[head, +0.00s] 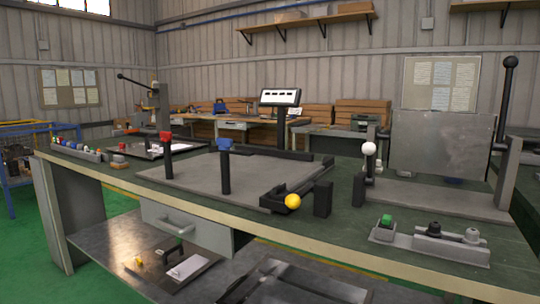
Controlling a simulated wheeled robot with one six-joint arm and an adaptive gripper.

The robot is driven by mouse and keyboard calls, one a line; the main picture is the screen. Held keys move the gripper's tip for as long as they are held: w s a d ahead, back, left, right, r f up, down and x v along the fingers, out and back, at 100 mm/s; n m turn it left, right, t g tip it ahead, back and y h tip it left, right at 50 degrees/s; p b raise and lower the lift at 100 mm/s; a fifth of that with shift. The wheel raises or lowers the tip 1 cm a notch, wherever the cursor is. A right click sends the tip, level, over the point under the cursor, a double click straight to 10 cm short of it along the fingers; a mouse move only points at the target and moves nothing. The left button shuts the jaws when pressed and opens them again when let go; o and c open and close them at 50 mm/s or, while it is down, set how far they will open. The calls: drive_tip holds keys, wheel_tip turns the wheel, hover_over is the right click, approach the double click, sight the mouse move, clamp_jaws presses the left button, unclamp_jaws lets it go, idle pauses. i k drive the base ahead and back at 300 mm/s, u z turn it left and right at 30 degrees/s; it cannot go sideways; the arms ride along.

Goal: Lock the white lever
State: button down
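The white lever (369,149) shows as a white ball knob at the left side of the upright grey plate fixture on the right part of the workbench. Its shaft is mostly hidden or too small to make out, so I cannot tell its lock position. The grey plate (440,143) stands upright between two posts above a flat grey base (435,196). A tall black lever (506,90) with a black ball stands upright at the right post. My gripper is not in view.
The green-topped workbench (130,178) holds a flat grey plate (195,185) with a red-topped post (167,155), a blue-topped post (225,170) and a yellow knob (292,201). A button box (430,242) sits at the front right.

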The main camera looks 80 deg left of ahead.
sight(369, 148)
drive_tip(key=u, duration=1.25)
